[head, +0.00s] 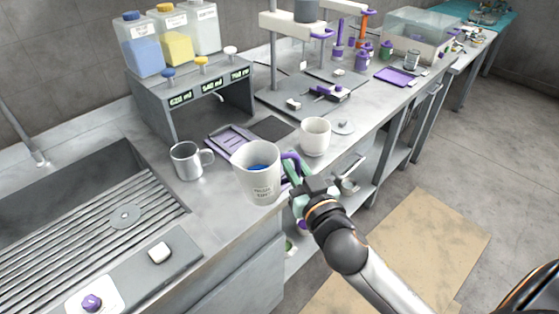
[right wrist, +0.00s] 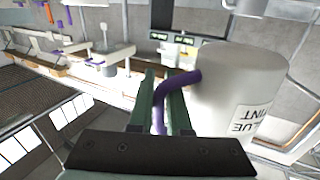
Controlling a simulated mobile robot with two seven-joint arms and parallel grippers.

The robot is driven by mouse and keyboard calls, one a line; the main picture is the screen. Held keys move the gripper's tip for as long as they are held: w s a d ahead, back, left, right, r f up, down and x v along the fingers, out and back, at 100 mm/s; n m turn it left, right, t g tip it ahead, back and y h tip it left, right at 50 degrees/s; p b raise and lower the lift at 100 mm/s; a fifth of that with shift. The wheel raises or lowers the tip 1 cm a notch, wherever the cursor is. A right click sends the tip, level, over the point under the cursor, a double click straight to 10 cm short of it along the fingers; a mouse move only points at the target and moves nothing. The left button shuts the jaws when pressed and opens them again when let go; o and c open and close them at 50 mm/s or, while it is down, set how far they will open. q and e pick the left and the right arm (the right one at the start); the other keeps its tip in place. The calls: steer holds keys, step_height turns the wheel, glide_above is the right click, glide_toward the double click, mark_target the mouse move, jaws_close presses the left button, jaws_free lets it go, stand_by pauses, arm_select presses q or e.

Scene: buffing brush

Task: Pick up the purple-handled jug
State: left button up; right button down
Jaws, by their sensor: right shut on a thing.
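The purple-handled jug (head: 258,186) is off-white, with lettering on its front and blue inside. In the head view it is upright at the counter's front edge; I cannot tell whether its base touches the counter. My right gripper (head: 294,176) is on the jug's right side, shut on the purple handle (head: 290,160). In the right wrist view the green fingers (right wrist: 165,105) straddle the handle (right wrist: 172,88), and the jug's white body (right wrist: 225,90) with its label is to the right. My left gripper is not in view.
A purple tray (head: 229,139) lies behind. A dispenser rack (head: 195,100) stands at the back, and a sink (head: 70,190) is at left.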

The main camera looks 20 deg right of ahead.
steer(key=shift+s+d+r, duration=0.45)
steer(key=shift+s+d, duration=0.15)
steer(key=shift+s, duration=0.15)
steer(key=shift+s, duration=0.1)
stand_by(0.3)
